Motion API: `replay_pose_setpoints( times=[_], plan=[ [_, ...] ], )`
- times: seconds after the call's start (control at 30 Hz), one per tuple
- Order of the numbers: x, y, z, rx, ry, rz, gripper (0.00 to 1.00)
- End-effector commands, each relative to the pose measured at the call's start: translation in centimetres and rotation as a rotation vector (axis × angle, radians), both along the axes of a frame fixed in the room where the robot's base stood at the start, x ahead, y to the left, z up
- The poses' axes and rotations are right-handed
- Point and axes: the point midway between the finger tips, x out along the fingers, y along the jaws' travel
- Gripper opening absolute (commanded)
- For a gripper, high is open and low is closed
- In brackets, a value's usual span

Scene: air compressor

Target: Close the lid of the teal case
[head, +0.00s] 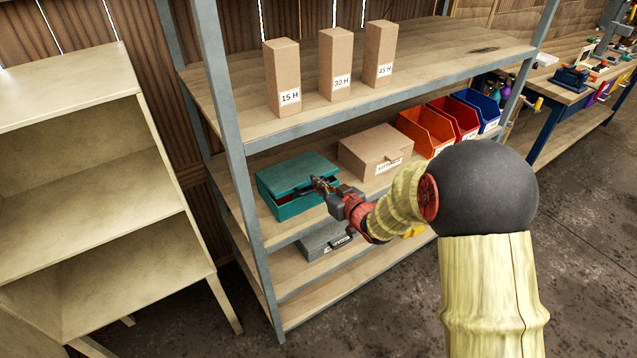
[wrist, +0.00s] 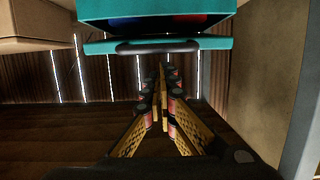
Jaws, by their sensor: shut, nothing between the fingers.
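The teal case (head: 292,208) sits on the middle shelf board at its left end. Its lid (head: 297,170) is tilted a little open, with a dark gap and some red showing between lid and body. In the wrist view, the lid's front edge with a dark handle (wrist: 157,47) shows apart from the case body (wrist: 205,6), and blue and red contents are visible between. My gripper (head: 320,182) is at the front right of the case, close to the lid edge. In the wrist view its fingers (wrist: 161,72) are together and empty, near the handle; contact cannot be told.
A cardboard box (head: 375,150) stands right of the case, then orange, red and blue bins (head: 428,128). A grey case (head: 325,241) lies on the board below. The shelf's upright post (head: 232,150) is left of the case. Tall boxes (head: 336,62) stand on the board above.

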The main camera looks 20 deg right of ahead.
Motion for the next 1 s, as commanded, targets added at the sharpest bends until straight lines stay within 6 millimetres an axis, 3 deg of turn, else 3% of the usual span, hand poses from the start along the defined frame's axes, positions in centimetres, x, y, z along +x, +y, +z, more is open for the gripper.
replay_pose_setpoints(
  times=[0.17, 0.5, 1.0],
  plan=[
    [-0.2, -0.1, -0.6, 0.001, 0.001, 0.0, 0.0],
    [-1.4, -0.4, -5.6, 0.001, 0.001, 0.002, 0.0],
    [-1.2, -0.3, -4.8, 0.0, -0.001, 0.002, 0.0]
  ],
)
